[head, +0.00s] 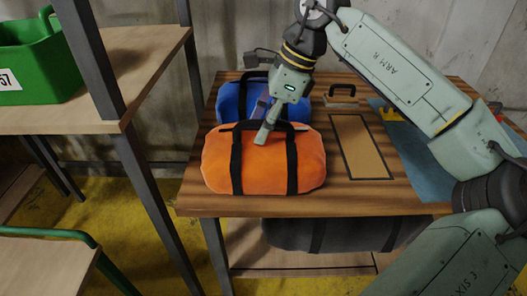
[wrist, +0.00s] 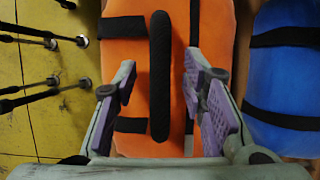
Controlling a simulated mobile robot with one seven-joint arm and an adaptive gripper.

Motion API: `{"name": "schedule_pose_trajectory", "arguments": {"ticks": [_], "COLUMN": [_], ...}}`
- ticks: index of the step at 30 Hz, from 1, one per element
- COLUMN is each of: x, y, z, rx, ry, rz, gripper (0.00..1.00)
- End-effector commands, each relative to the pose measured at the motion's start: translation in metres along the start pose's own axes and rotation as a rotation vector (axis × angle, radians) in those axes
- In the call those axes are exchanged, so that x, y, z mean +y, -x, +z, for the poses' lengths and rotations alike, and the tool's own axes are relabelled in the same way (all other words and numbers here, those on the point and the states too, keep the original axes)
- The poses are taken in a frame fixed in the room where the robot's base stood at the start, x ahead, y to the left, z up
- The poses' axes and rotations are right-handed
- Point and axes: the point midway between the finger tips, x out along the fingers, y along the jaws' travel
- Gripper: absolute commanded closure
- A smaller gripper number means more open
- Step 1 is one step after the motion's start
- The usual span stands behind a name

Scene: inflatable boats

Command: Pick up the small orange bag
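The small orange bag (head: 265,178) lies on the wooden table near its front left edge, with two black straps and a black handle on top. In the wrist view the orange bag (wrist: 220,30) fills the middle, and its black handle (wrist: 160,75) runs lengthwise between my fingers. My gripper (head: 266,134) points down over the top of the bag. In the wrist view my gripper (wrist: 162,82) is open, with purple pads on either side of the handle and a gap on both sides. Whether the fingertips touch the bag cannot be told.
A blue bag (head: 232,101) lies just behind the orange one. A framed tan panel (head: 361,145), a small handled item (head: 341,101) and a blue mat (head: 408,160) are to the right. A dark bag (head: 345,234) is underneath. A shelf with a green crate (head: 38,60) stands left.

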Motion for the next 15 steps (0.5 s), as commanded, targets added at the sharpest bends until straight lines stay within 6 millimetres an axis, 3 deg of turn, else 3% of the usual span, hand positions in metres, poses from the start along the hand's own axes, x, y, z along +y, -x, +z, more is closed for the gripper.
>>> {"name": "schedule_pose_trajectory", "arguments": {"ticks": [5,15], "x": [-0.0001,0.0000], "y": [-0.0002,0.0001], "z": [-0.0002,-0.0001], "rx": [0.000,0.000], "ry": [0.000,0.000], "rz": [0.000,0.000], "gripper": [0.62,0.84]}}
